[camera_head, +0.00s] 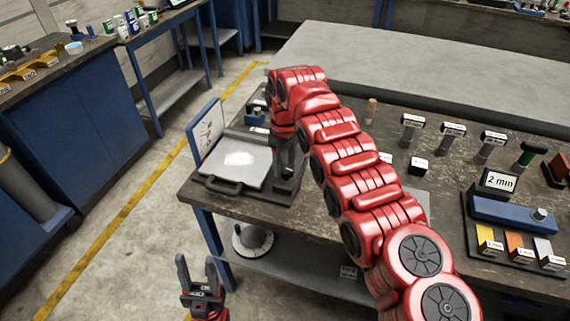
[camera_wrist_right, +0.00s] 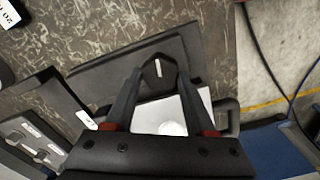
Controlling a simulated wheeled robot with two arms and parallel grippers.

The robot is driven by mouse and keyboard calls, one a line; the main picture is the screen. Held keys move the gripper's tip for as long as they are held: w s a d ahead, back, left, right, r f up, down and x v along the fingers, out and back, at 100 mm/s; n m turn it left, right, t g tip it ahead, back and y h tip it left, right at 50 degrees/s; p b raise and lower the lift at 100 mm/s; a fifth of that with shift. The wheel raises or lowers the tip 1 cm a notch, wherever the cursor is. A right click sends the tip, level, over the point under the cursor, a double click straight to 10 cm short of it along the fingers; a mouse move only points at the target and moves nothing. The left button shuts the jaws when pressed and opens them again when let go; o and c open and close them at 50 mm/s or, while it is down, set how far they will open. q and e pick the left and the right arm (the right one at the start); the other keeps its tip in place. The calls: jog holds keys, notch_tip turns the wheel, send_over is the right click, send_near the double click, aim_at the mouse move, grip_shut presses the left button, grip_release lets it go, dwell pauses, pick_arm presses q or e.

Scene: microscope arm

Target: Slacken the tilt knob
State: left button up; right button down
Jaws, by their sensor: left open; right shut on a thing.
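The tilt knob (camera_wrist_right: 158,72) is a dark, faceted knob with a short white mark on its face, in the upper middle of the right wrist view. My right gripper (camera_wrist_right: 160,82) is shut on it, one finger on each side. In the head view my red right arm reaches over the black stand (camera_head: 283,190), and hides the knob and most of the gripper. A light plate (camera_head: 237,160) with a black handle lies beside the stand. My left gripper (camera_head: 198,272) is open and empty, low in front of the bench and away from the knob.
The worn bench top (camera_head: 320,213) holds a blue block with a "2 min" sign (camera_head: 497,182) and several labelled posts at the right. A blue-framed panel (camera_head: 206,130) stands at its left edge. A round dial (camera_head: 252,240) sits on the lower shelf. The floor at left is clear.

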aim_at(284, 167)
jog(key=shift+c, duration=1.2)
grip_release()
jog(key=shift+r, duration=0.1)
jog(key=shift+r, duration=0.4)
notch_tip(284, 167, up, 5)
jog(key=shift+a+r+p, duration=0.1)
jog(key=shift+a+p, duration=0.05)
jog(key=shift+p, duration=0.25)
notch_tip(284, 167, up, 11)
jog(key=p, duration=1.1)
jog(key=shift+r, duration=0.15)
